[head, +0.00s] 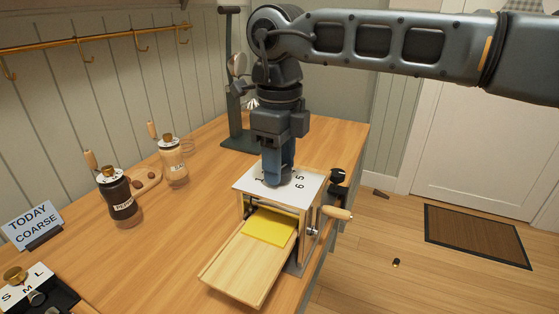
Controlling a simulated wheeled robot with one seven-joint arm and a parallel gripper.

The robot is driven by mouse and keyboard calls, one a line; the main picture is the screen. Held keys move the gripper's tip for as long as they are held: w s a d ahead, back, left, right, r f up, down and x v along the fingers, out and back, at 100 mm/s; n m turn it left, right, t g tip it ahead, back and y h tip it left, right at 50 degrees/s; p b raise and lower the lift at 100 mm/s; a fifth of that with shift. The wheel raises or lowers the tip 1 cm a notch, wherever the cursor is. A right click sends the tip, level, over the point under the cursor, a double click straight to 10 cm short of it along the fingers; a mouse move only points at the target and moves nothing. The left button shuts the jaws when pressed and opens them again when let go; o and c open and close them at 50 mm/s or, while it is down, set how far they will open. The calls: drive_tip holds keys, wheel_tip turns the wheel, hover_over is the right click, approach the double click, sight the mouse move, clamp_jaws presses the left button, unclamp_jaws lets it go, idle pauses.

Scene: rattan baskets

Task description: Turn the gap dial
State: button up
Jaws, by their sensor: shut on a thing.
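The gap dial sits on top of a small press-like machine, on a white plate (310,181) printed with numbers; a 5 and a 6 show on its right part. My gripper (278,178) points straight down from above, its fingers closed around the dial at the middle of the plate. The dial itself is almost wholly hidden by the fingers, so its pointer and setting cannot be read. A sign (32,226) at the far left reads TODAY COARSE.
A yellow sheet (269,226) lies at the machine's front, above a pale wooden board (240,266). A wooden-handled crank (337,213) sticks out right. Labelled mills (124,207) (175,170) stand left, a tall dark stand (233,120) behind. An S M L box (36,285) is front left.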

drive_tip(key=shift+r+n, duration=0.1)
drive_tip(key=shift+n, duration=0.2)
idle(0.4)
drive_tip(key=o, duration=1.1)
drive_tip(key=shift+c, duration=0.2)
drive_tip(key=shift+r, duration=3.85)
